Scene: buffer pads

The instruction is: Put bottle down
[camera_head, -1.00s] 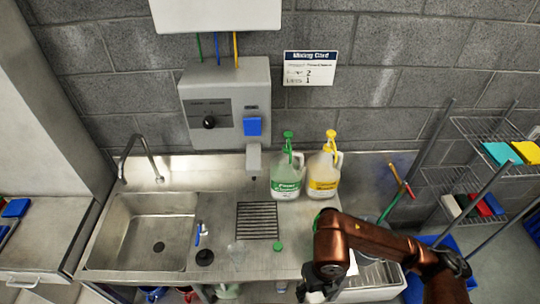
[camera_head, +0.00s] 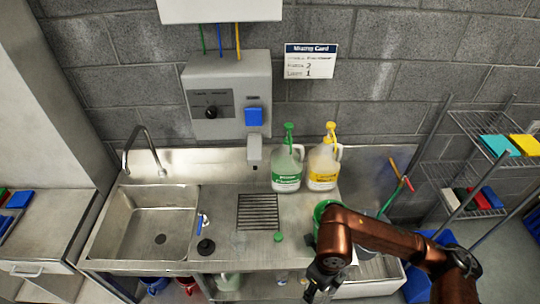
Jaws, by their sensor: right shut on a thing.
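My right gripper (camera_head: 320,284) is low at the bottom edge, in front of the counter's right part. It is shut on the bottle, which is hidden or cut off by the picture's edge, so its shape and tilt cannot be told. My left gripper is not in view. A jug with a green pump and green label (camera_head: 287,170) stands upright at the back of the steel counter (camera_head: 222,222). A jug with a yellow pump and yellow label (camera_head: 323,165) stands upright beside it. A small green cap-like thing (camera_head: 279,237) lies near the counter's front.
A sink (camera_head: 150,222) is at the left. A drain grate (camera_head: 257,212) lies in the middle, below the dispenser box (camera_head: 228,95). A black round piece (camera_head: 206,246) sits near the front. A green bucket (camera_head: 322,215) is partly behind my arm. A wire rack (camera_head: 480,165) stands right.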

